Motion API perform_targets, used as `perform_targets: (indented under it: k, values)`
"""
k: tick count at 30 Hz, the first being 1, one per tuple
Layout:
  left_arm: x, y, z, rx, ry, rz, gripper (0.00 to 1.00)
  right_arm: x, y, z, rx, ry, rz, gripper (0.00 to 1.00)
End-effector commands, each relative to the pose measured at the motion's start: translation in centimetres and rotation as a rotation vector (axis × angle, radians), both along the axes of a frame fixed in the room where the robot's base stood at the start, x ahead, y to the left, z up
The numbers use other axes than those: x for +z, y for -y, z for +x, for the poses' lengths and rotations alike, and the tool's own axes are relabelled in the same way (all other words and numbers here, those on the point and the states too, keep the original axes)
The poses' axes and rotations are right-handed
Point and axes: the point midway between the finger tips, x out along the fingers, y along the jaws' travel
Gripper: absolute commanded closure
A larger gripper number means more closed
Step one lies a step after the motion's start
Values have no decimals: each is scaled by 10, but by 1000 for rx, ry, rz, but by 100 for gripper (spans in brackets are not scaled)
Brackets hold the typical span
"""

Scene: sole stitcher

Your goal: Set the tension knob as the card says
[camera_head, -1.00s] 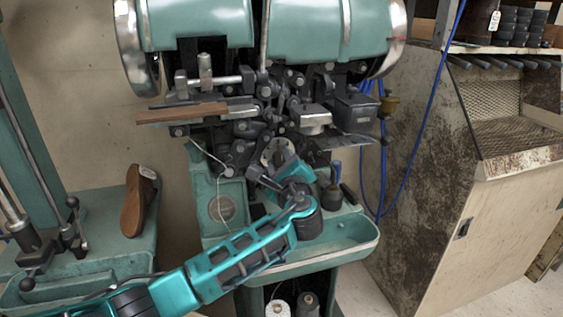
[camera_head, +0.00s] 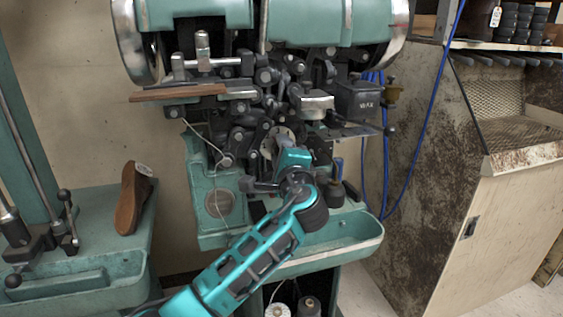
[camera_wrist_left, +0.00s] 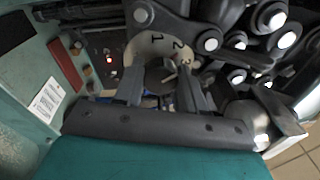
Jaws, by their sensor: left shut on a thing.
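The tension knob (camera_wrist_left: 161,82) sits in front of a pale dial plate (camera_wrist_left: 152,47) with the numerals 1, 2 and 3, in the left wrist view. My left gripper (camera_wrist_left: 160,92) has its fingers either side of the knob and is shut on it; the fingers and palm hide part of it. The knob's exact setting is hard to read. In the head view the dial (camera_head: 284,136) shows just above my left gripper (camera_head: 272,168), at the middle of the stitching machine (camera_head: 220,185). I cannot make out a readable setting card. My right gripper is out of view.
A small red light (camera_wrist_left: 109,60) and a white label (camera_wrist_left: 46,100) are left of the dial. Dark linkages crowd its right. A brown shoe (camera_head: 131,200) stands on the left machine. Blue cable (camera_head: 410,150) hangs beside a worn cabinet (camera_head: 430,185).

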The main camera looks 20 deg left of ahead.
Motion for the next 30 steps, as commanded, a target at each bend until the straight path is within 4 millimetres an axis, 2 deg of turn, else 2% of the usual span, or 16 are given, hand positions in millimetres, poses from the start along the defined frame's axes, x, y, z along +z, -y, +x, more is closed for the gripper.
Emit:
perform_targets:
  k: [1,3,12,29,30]
  values:
    - [-4,1,0,-1,21,-30,91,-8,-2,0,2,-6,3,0]
    - [-4,1,0,-2,45,-67,91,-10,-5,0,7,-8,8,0]
    - [-2,1,0,0,115,-170,91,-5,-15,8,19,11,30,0]
    - [-1,1,0,0,131,-195,91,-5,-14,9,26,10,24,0]
    - [-1,1,0,0,131,-195,57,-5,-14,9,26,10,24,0]
